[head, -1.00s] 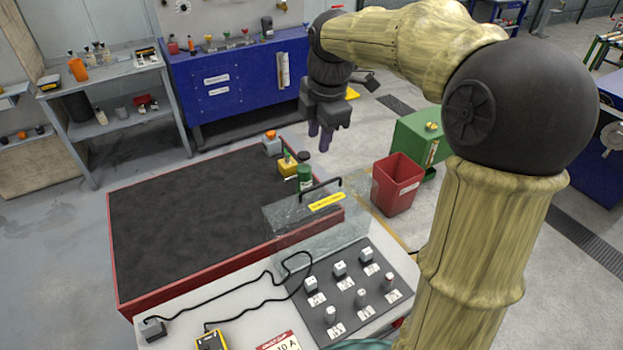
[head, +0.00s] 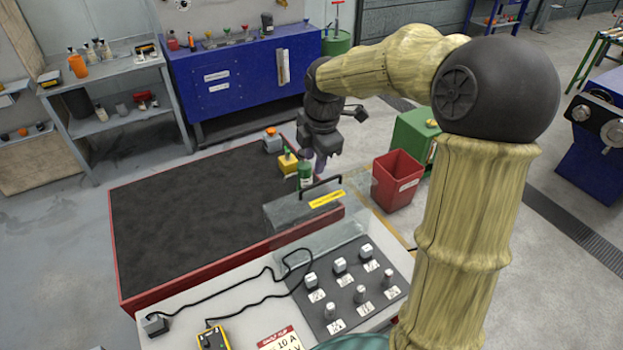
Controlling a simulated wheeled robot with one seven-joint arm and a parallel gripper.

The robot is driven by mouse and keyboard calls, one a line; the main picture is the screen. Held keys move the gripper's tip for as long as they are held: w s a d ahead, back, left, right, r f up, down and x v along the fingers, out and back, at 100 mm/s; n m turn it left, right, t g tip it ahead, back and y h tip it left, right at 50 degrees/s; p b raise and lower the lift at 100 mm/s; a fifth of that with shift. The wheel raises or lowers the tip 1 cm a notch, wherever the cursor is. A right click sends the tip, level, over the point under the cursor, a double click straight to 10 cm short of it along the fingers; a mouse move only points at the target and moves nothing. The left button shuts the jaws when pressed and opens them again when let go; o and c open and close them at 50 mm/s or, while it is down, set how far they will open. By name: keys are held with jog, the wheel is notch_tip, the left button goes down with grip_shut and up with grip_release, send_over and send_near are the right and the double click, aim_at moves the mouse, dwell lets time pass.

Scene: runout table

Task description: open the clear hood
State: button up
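The clear hood (head: 290,214) is a see-through box with a black bar handle (head: 320,184) and a yellow label (head: 326,200). It stands at the back of the panel of switches (head: 345,290), against the red-edged table, and looks closed, though its clear faces are hard to make out. My gripper (head: 320,163) points down behind the handle in the head view, apart from it as far as I can see. Its purple fingers are small and partly hidden, so their opening is unclear. I see nothing held.
A green bottle (head: 304,176) and a yellow block (head: 288,163) stand behind the hood on the dark table top (head: 190,215). A red bin (head: 397,180) and a green box (head: 414,138) are on the floor to the right. A black cable (head: 235,293) crosses the front ledge.

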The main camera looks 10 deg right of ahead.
aim_at(311, 188)
jog(key=f, duration=0.3)
jog(key=w+f, duration=0.1)
jog(key=f, duration=0.5)
jog(key=shift+w+a+p, duration=0.3)
jog(key=shift+w+p, duration=0.05)
jog(key=shift+p, duration=0.05)
grip_shut()
